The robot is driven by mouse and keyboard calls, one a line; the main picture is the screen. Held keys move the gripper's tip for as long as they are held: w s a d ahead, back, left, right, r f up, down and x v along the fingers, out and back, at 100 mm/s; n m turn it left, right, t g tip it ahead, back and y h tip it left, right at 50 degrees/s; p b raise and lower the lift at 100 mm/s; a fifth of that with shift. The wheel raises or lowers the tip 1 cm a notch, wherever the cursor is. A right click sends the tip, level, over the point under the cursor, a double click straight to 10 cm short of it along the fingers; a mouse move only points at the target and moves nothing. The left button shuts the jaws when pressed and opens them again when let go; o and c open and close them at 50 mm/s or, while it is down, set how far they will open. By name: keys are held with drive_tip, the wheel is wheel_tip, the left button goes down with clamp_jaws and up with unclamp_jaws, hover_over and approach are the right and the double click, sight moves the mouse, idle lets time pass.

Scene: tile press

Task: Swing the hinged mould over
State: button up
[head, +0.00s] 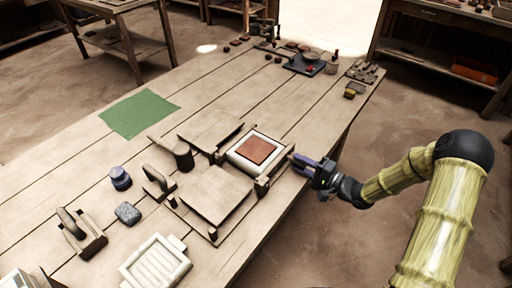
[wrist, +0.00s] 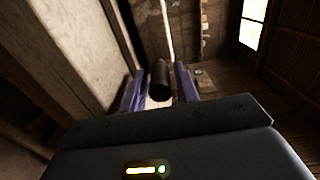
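The hinged mould is a pale frame (head: 233,160) around a red-brown clay slab (head: 257,149), lying flat on the wooden press in the head view. My gripper (head: 297,160) is at the right side of the mould, by the table edge, its purple fingers pointing left toward it. In the wrist view, a dark round bar (wrist: 160,78), perhaps the mould's handle, shows between the spread fingers (wrist: 158,85), with a gap on each side. The hinge is too small to make out.
A wooden board (head: 215,194) lies in front of the mould and another board (head: 211,129) behind it. The table beyond the mould is mostly clear.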

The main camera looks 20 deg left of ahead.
drive_tip(key=c, duration=0.3)
wheel_tip(320, 180, up, 5)
drive_tip(key=p, duration=0.5)
drive_tip(key=shift+s+r, duration=0.1)
drive_tip(key=r+p, duration=0.1)
drive_tip(key=s+r+p, duration=0.1)
drive_tip(key=r+p, duration=0.1)
drive_tip(key=s+a+r+p, duration=0.1)
drive_tip(key=shift+r, duration=0.4)
